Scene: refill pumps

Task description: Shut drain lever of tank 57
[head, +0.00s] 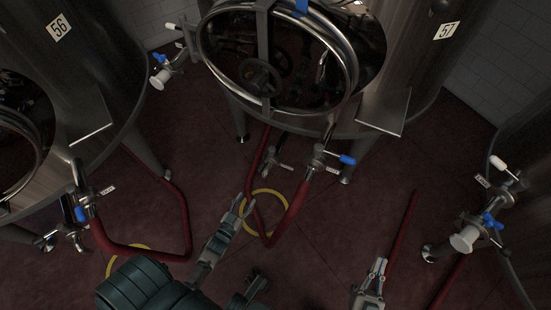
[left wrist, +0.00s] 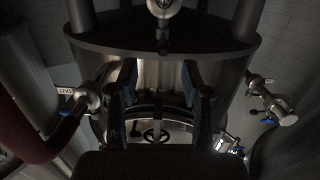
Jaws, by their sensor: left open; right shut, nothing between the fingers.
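Tank 57 (head: 400,60) stands at the upper middle right of the head view, with its number plate (head: 446,30) at the right. Below it is a valve with a blue lever (head: 347,160) pointing right, with a red hose attached. A second small valve (head: 270,166) sits to its left, partly hidden by the hose. My right gripper (head: 379,264) is shut and empty, lower right.
Tank 56 (head: 90,70) stands at the left with a blue-handled valve (head: 80,213). Another valve assembly (head: 465,240) is at the right. A red hose (head: 296,212) loops near my left gripper, over a yellow ring (head: 268,192). Floor between the hoses is clear.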

